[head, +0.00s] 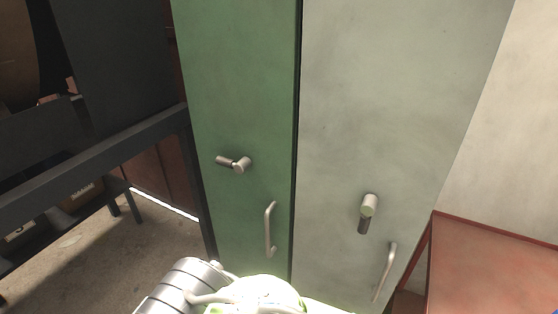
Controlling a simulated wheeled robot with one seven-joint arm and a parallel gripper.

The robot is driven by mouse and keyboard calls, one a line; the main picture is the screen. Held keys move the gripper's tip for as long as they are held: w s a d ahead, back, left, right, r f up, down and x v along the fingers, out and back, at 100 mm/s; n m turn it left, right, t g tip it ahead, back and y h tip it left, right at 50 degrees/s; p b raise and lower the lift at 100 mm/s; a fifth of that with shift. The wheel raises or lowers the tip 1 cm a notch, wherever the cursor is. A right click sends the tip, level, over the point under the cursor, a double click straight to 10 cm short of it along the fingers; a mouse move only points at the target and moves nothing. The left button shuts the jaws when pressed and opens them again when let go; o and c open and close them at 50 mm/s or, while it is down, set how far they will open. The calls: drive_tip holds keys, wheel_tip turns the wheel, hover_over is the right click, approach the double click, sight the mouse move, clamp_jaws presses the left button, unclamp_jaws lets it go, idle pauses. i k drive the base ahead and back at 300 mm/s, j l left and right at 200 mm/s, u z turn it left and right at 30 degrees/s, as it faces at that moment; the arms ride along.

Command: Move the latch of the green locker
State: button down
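The green locker (240,80) stands upright left of centre in the head view, with its door shut. Its latch (233,163) is a small metal lever on a round knob, lying nearly level and pointing left. A vertical metal pull handle (270,230) sits below and to the right of the latch. Part of my arm shows at the bottom edge, below the latch and handle. My gripper cannot be made out in this view, and nothing is seen touching the latch.
A pale grey locker (390,90) stands directly right, its latch (368,212) pointing down and its handle (384,272) below. A red-topped table (490,265) is at the lower right.

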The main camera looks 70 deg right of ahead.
sight(242, 166)
drive_tip(key=l+z, duration=0.1)
drive_tip(key=z, duration=1.55)
drive_tip(key=j+u, duration=0.25)
drive_tip(key=j, duration=0.15)
drive_tip(key=i+j+u, duration=0.2)
drive_tip(key=j, duration=0.2)
drive_tip(key=j+u, duration=0.25)
drive_tip(key=i+j, duration=0.05)
drive_tip(key=j, duration=0.05)
